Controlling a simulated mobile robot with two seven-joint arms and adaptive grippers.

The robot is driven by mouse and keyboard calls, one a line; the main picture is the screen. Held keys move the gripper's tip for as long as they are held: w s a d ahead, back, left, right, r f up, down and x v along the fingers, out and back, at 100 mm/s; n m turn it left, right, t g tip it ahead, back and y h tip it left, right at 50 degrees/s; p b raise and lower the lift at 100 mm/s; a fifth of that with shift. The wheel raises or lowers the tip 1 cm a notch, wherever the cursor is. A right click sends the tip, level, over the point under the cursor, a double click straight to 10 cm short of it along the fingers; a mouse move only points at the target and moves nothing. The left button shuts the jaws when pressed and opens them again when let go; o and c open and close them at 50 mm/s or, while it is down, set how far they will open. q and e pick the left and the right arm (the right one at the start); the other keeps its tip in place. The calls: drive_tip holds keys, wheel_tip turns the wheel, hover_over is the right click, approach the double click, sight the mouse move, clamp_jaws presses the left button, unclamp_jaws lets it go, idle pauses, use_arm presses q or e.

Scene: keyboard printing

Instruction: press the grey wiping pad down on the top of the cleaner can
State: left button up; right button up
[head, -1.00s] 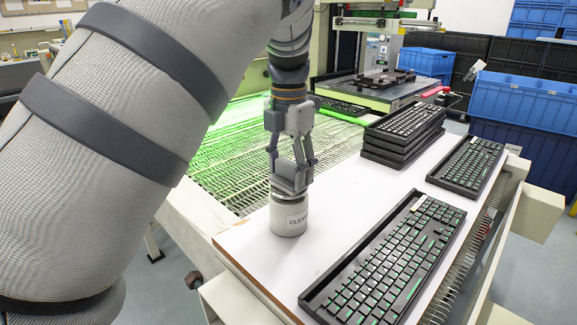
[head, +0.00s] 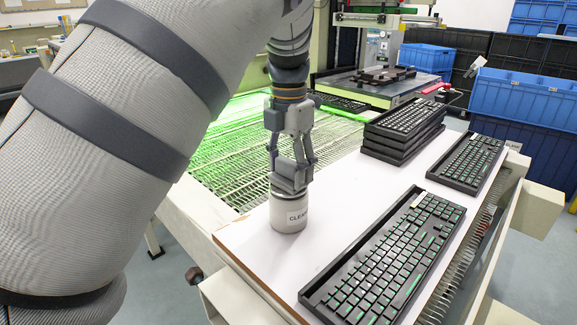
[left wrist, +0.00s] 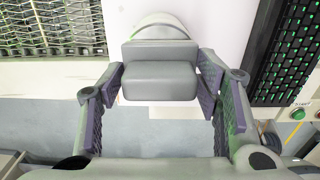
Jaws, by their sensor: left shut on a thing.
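My left gripper (head: 290,178) points down right over the can, shut on the grey wiping pad (head: 289,184). In the left wrist view the grey pad (left wrist: 160,80) sits between the two fingers (left wrist: 160,95), with the rounded can top (left wrist: 160,25) just beyond it. The pad is at the can's top; whether it is pressed firmly cannot be told. My right gripper is not in view.
A keyboard in a black tray (head: 385,262) lies right of the can. Another keyboard (head: 468,163) and a stack of keyboards (head: 403,130) are farther back. A green-lit mesh conveyor (head: 225,150) runs behind left. The white table (head: 345,190) is bare around the can.

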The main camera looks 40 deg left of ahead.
use_arm(q)
drive_tip(key=shift+r, duration=3.5)
